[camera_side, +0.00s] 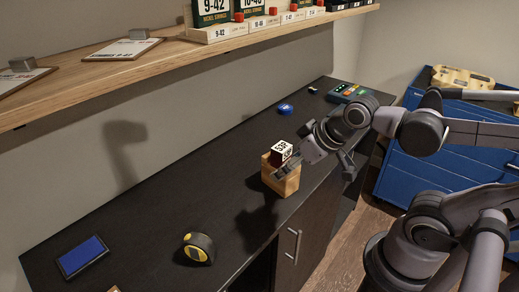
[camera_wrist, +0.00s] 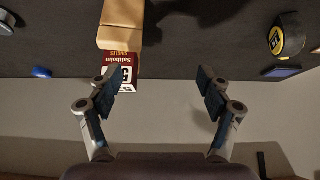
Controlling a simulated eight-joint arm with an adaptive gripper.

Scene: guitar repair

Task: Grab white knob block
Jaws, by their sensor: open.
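I cannot clearly make out a white knob on any block. A light wooden block (camera_side: 281,178) stands on the dark counter, near its front edge. A small dark red and white string box (camera_side: 282,152) is at its top. In the wrist view the wooden block (camera_wrist: 121,24) and the box (camera_wrist: 118,72) are at the upper left. My gripper (camera_wrist: 160,85) is open, with nothing between its fingers. Its left finger overlaps the box in the picture; I cannot tell if they touch. In the side view my gripper (camera_side: 318,162) is just right of the block, and one finger partly covers it.
A yellow and black tape measure (camera_side: 198,248) and a blue pad (camera_side: 82,256) lie at the counter's near left. A blue round item (camera_side: 285,109) and a green device (camera_side: 347,92) are farther back. A wooden shelf (camera_side: 160,62) with white-labelled, red-knobbed blocks (camera_side: 226,32) hangs above.

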